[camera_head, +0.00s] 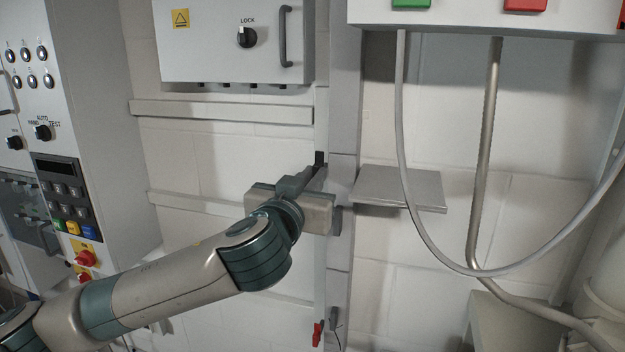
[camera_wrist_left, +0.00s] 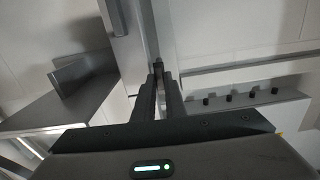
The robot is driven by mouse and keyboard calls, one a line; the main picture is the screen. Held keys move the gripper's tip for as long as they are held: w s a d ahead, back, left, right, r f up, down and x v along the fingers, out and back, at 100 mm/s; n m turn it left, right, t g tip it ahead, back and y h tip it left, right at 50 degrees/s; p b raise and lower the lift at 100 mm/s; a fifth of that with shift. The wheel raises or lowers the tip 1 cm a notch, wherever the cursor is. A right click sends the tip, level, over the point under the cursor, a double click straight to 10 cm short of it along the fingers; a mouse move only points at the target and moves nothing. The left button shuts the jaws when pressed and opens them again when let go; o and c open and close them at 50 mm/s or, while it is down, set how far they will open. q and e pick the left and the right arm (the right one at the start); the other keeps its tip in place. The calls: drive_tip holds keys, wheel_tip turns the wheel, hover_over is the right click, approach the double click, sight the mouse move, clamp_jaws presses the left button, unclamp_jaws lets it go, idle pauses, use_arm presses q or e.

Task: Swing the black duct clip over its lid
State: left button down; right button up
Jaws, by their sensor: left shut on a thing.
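The black duct clip (camera_head: 319,157) is a small dark piece at the edge of the upright grey duct (camera_head: 344,105). In the left wrist view the clip (camera_wrist_left: 158,68) shows as a dark tip between my fingers, beside the duct (camera_wrist_left: 128,45). My left gripper (camera_head: 313,172) reaches the duct from the left and is shut on the clip. My left gripper also shows in the left wrist view (camera_wrist_left: 161,84). The fingers hide most of the clip, so I cannot tell how it sits against the lid. My right gripper is not in view.
A grey box with a LOCK knob (camera_head: 246,37) hangs upper left of the duct. A grey shelf (camera_head: 402,187) juts out just right of it. A hanging cable (camera_head: 404,150) loops at the right. A control cabinet (camera_head: 98,100) stands at the left. A red clip (camera_head: 317,333) sits lower down.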

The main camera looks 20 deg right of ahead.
use_arm(q)
drive_tip(key=shift+s+d+f+m+b, duration=0.1)
drive_tip(key=shift+d+f+m+b, duration=0.15)
drive_tip(key=shift+m+b, duration=1.95)
drive_tip(key=shift+s+d+f+m+b, duration=0.2)
drive_tip(key=shift+m+b, duration=0.35)
drive_tip(key=shift+m, duration=3.2)
drive_tip(key=shift+s+d+f+m+b, duration=0.1)
drive_tip(key=shift+f+m+b, duration=0.2)
drive_tip(key=shift+m+b, duration=1.9)
drive_tip(key=shift+m+p, duration=0.75)
drive_tip(key=shift+p, duration=0.05)
drive_tip(key=c, duration=1.8)
unclamp_jaws()
drive_tip(key=shift+s+a, duration=0.1)
